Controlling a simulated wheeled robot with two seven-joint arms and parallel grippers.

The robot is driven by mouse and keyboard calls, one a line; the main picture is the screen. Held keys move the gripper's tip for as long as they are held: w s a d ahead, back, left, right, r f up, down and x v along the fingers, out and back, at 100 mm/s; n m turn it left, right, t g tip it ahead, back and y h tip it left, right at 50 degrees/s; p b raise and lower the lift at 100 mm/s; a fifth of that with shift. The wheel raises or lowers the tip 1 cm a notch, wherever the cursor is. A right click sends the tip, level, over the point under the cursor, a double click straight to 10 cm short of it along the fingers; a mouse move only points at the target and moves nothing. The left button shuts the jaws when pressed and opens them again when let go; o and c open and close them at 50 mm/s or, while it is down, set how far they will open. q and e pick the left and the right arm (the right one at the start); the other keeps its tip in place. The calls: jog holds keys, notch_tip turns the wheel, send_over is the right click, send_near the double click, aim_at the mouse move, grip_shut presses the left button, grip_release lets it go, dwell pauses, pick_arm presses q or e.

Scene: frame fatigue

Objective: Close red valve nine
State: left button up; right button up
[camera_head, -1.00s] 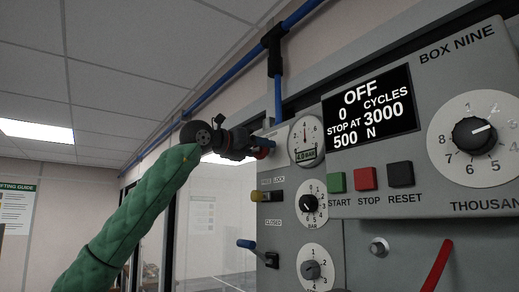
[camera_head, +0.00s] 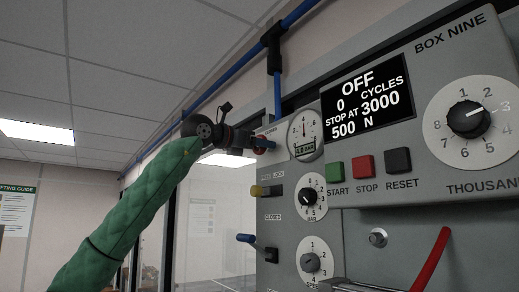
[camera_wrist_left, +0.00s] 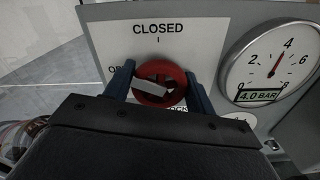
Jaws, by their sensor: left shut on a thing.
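The red valve (camera_wrist_left: 146,92) is a round red knob with a pale bar across it, on a grey panel. In the left wrist view the bar lies tilted, nearer level than upright. A CLOSED label with a mark is above the knob, and a partly hidden label starting "OP" is to its left. My left gripper (camera_wrist_left: 159,85) has its blue fingers on both sides of the knob, shut on it. In the head view the left gripper (camera_head: 264,145) reaches the panel's upper left, and only a sliver of red shows there. My right gripper is not in view.
A pressure gauge (camera_head: 304,135) right of the valve reads 4.0 bar. Below are a yellow-ended lever (camera_head: 262,191), a blue-ended lever (camera_head: 250,240) and dials. Box nine's display (camera_head: 368,103) says OFF, 0 cycles. A red curved handle (camera_head: 431,260) stands at lower right.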

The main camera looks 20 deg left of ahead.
pick_arm(q)
jog(key=m, duration=0.2)
jog(key=shift+m+b, duration=0.4)
jog(key=m, duration=0.3)
jog(key=shift+m, duration=0.3)
jog(key=m, duration=0.5)
jog(key=shift+f+b, duration=0.1)
jog(key=shift+b, duration=0.25)
jog(key=shift+d+m, duration=0.1)
jog(key=shift+m, duration=0.4)
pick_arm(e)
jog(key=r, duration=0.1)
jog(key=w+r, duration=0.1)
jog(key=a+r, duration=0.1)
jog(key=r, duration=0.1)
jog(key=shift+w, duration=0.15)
pick_arm(q)
jog(key=shift+m, duration=0.3)
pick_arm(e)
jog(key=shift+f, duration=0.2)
pick_arm(q)
jog(key=o, duration=1)
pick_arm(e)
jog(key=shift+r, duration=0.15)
